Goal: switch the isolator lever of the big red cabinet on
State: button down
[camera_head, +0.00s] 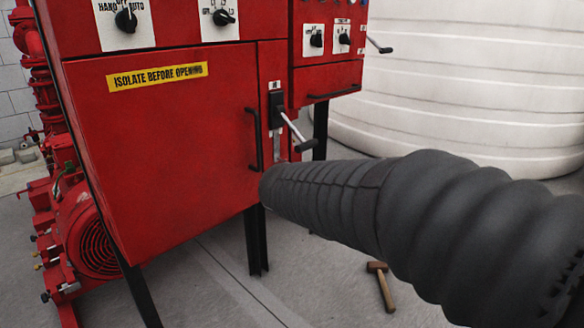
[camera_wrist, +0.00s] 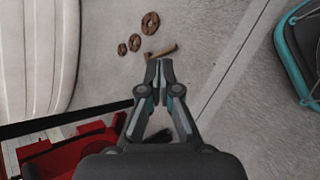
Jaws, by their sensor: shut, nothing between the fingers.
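The big red cabinet (camera_head: 170,140) fills the left and middle of the head view, with a yellow "ISOLATE BEFORE OPENING" label. Its isolator lever (camera_head: 293,128) is at the right part of the front, a silver rod with a black grip. The rod sticks out from a black slotted mount (camera_head: 276,108) and slants down to the right. In the wrist view my gripper (camera_wrist: 160,70) is shut and empty, above the floor. In the head view my dark sleeved arm hides it, below the lever. I see no contact with the lever.
A vertical door handle (camera_head: 253,138) is left of the lever. A smaller red cabinet (camera_head: 328,75) with its own lever (camera_head: 379,46) adjoins on the right. A white tank (camera_head: 470,80) stands behind. A hammer (camera_head: 381,285) and rusty rings (camera_wrist: 150,23) lie on the floor.

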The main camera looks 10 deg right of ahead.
aim_at(296, 132)
jog(key=w+a+n+t+h+b, duration=0.4)
jog(key=w+a+n+t+h, duration=0.3)
jog(key=w+a, duration=1)
jog(key=w+f+n+t, duration=0.1)
jog(key=w+n+t, duration=0.1)
jog(key=w+n, duration=0.1)
jog(key=shift+w+n+h+b, duration=0.2)
jog(key=shift+n+h+b, duration=0.2)
jog(key=shift+n, duration=0.3)
jog(key=w+d+r+b, duration=0.1)
jog(key=w+d+r, duration=0.3)
jog(key=d+r, duration=0.2)
jog(key=shift+w+d+r, duration=0.2)
jog(key=shift+w+d, duration=0.15)
jog(key=shift+d, duration=0.9)
